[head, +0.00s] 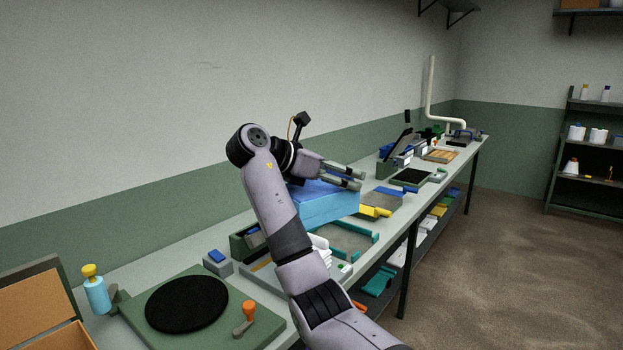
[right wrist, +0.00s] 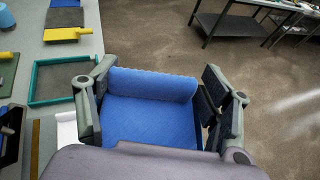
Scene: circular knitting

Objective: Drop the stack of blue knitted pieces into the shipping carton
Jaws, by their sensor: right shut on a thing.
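The stack of blue knitted pieces (head: 330,208) shows as a blue block under my right gripper (head: 357,180) in the head view. In the right wrist view the blue stack (right wrist: 152,118) lies between the two fingers of my right gripper (right wrist: 160,92), which is shut on it. Its far edge is raised like a roll. It appears held above the bench. A brown carton-like box (head: 40,295) is cut off at the lower left of the head view, apart from the stack; I cannot tell whether it is the shipping carton. My left gripper is not in view.
The long grey bench (head: 175,253) runs along the wall. A green board with a black disc (head: 187,303) and a blue bottle (head: 96,292) stand near the brown box. A teal-rimmed tray (right wrist: 62,62) lies beside the stack. Open floor (head: 520,260) is at the right.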

